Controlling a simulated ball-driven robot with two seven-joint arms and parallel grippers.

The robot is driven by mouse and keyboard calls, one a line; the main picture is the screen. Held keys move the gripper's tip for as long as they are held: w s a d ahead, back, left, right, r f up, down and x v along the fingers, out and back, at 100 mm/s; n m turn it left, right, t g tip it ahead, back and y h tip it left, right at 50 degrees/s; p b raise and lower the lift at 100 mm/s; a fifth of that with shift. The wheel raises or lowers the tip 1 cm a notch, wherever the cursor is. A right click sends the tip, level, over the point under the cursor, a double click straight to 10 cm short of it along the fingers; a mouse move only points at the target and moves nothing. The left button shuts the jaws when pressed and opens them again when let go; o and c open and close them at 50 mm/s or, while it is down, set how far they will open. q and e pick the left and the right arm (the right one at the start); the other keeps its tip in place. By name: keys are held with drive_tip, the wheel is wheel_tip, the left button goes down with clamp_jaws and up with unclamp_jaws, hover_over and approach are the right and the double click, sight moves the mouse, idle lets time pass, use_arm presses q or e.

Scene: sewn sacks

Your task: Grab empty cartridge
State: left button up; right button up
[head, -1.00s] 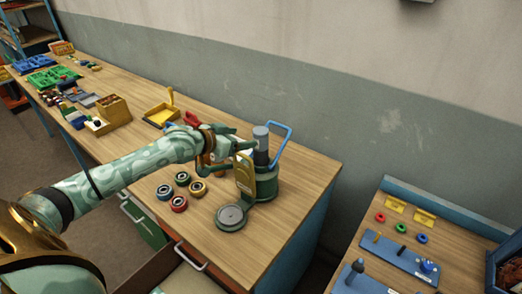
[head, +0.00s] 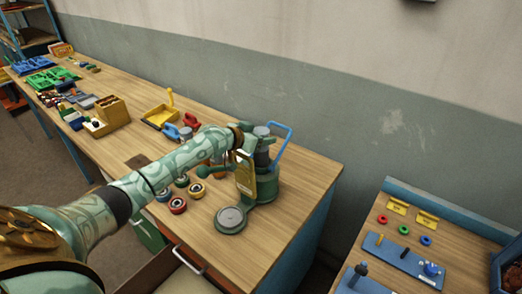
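A green press-like device (head: 266,188) with a blue loop handle (head: 281,143) stands near the right end of the long bench. A dark grey cylinder with a lighter grey top (head: 262,157) stands upright in it; it may be the cartridge, but I see no label that tells. My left gripper (head: 261,141) is at the cylinder's upper part, with its fingers beside or around it. The wrist and forearm partly hide the fingers, so I cannot tell whether they are shut on it. My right gripper is not in view.
A round grey plate (head: 231,219) and a yellow upright plate (head: 246,176) stand at the device's front. Coloured rings (head: 178,205) lie left of it, partly behind my arm. A yellow tray (head: 160,116) is farther back. A second bench (head: 451,237) stands at right.

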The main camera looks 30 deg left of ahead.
use_arm(q)
drive_tip(key=c, duration=0.8)
